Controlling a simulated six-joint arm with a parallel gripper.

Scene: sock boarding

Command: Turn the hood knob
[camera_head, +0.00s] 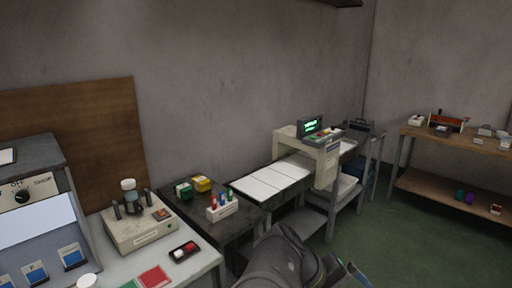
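A round black knob (22,196) sits on the light front panel of a grey hood-like cabinet (42,152) at the far left, with dark lettering around it. One label looks like OFF. My gripper (352,276) is only partly in view at the bottom edge, right of the middle, at the end of my dark arm. It is far to the right of the knob and apart from it. Its fingertips are cut off or too small to make out, so its opening is unclear.
A beige device (138,224) stands on the light bench between knob and arm. A white rack (222,211) with coloured tubes sits on a dark table. A machine with a green display (311,125) stands behind. A wooden shelf unit (440,147) is at right; green floor (400,235) is clear.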

